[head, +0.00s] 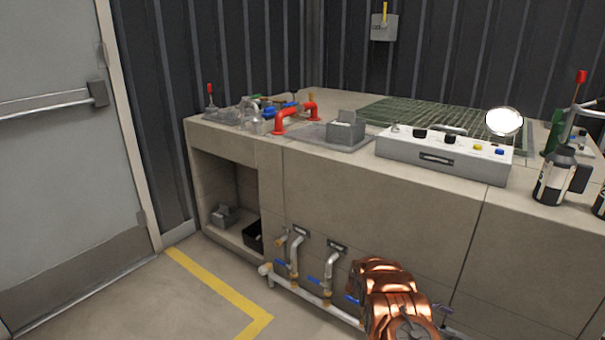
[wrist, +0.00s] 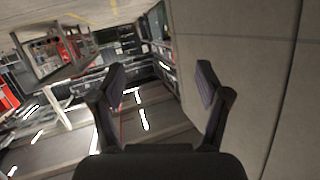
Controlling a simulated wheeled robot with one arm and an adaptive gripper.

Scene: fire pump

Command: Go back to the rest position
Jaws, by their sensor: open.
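My gripper (wrist: 162,85) is open in the wrist view, with its two dark fingers apart and nothing between them. A pale panel surface (wrist: 240,60) rises close to its right finger. In the head view my copper-coloured arm shows at the bottom, in front of the concrete counter (head: 370,200). The gripper's fingers cannot be made out in the head view.
The counter carries red pipework (head: 292,115), a grey control box (head: 445,155), a grey box (head: 345,128) and a dark bottle (head: 553,178). Pipes with blue-handled valves (head: 328,281) run along its front. A door (head: 65,150) stands left. Floor at the lower left is clear.

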